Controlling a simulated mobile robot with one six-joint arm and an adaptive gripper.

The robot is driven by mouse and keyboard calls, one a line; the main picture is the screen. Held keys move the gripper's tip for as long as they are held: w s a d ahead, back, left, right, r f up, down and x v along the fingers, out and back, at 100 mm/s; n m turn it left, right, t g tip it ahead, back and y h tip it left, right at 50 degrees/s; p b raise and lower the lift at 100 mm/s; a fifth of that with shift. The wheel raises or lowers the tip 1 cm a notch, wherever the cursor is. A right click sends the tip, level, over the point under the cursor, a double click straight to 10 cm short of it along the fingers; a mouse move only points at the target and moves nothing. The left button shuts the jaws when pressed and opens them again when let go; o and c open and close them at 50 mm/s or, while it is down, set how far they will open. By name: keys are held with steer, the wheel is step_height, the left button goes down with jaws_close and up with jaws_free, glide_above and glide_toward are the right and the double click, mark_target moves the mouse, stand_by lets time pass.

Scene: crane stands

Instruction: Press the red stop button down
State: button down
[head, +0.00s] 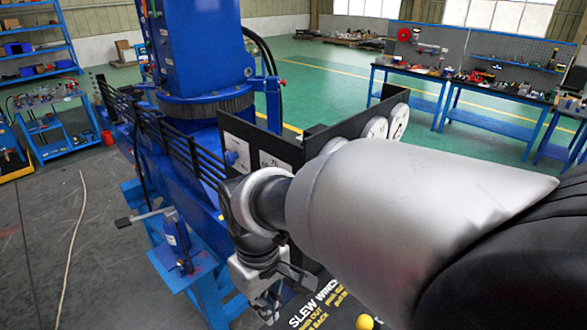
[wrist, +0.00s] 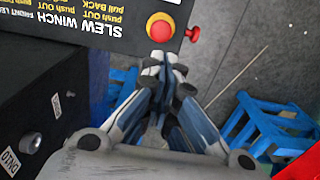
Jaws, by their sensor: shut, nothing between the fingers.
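The red stop button (wrist: 160,29) shows in the wrist view, a round red cap on a yellow surround, at the edge of a black panel (wrist: 100,12). My gripper (wrist: 163,64) is shut and empty. Its fingertips appear just below the button in the picture; I cannot tell whether they touch it. In the head view my gripper (head: 270,298) points down beside the black lettered panel (head: 318,300), and I cannot make out the red button there.
A small red knob (wrist: 192,34) sits right of the button. A black box (wrist: 38,105) stands at the left of the wrist view. A yellow ball knob (head: 364,322) is near the lettered panel. A blue crane column (head: 198,50) rises behind the arm.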

step_height(320, 180, down, 12)
steer(key=shift+f, duration=0.15)
stand_by(0.4)
